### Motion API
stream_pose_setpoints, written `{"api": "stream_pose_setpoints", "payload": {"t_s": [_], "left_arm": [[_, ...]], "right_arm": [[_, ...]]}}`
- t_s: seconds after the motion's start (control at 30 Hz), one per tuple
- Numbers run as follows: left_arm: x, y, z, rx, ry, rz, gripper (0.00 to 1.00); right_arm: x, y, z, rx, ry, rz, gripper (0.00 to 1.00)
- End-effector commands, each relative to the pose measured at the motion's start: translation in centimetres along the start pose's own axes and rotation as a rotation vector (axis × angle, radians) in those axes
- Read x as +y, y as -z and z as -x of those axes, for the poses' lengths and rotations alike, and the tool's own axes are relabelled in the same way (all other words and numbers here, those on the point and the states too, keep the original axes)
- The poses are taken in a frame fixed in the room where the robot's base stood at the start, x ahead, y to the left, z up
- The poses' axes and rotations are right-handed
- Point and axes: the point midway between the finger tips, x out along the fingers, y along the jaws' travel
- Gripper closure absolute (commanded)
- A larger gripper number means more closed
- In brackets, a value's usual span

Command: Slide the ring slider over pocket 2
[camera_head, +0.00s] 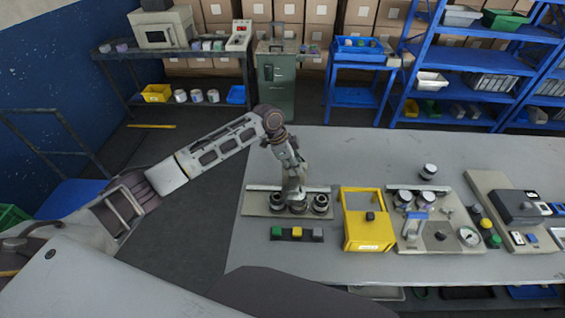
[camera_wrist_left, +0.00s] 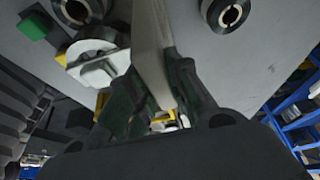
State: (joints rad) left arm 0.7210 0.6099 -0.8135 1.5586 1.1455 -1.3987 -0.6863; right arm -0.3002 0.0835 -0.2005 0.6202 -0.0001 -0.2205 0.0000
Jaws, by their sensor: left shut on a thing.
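My left gripper (camera_head: 296,203) reaches down over the grey pocket board (camera_head: 254,205) at the table's left. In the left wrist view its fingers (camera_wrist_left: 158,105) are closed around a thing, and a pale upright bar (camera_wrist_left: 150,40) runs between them. A pale ring-shaped piece (camera_wrist_left: 95,62), likely the ring slider, sits beside the fingers and partly behind them. Dark round pockets stand at the left (camera_head: 277,199) and right (camera_head: 320,203) of the gripper. They also show in the left wrist view, one (camera_wrist_left: 75,10) and another (camera_wrist_left: 228,12). The gripper mostly hides the middle pocket. My right gripper is out of view.
Farther right are a gauge plate (camera_head: 440,236) and a dark device (camera_head: 516,207). The table's back middle is clear.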

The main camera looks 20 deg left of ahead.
Motion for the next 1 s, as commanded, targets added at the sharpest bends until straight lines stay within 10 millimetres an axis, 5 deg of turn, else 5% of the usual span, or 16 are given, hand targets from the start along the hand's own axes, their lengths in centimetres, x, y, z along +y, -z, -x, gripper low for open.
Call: {"api": "stream_pose_setpoints", "payload": {"t_s": [0.2,0.67,0.7,0.8,1.0], "left_arm": [[0.0,1.7,-0.5,0.002,0.000,0.000,1.00],[-0.1,2.1,-0.8,0.001,0.001,0.000,1.00],[-0.1,2.1,-0.8,0.001,0.001,0.000,0.78],[-0.1,2.0,-0.8,0.001,0.001,0.000,0.65],[0.0,2.0,-0.8,0.000,0.001,0.000,0.59]], "right_arm": [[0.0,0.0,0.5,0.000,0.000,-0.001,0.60],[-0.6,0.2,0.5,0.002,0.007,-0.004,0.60],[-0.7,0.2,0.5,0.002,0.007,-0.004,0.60],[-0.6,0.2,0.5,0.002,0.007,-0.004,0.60],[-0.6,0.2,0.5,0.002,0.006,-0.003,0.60]]}}
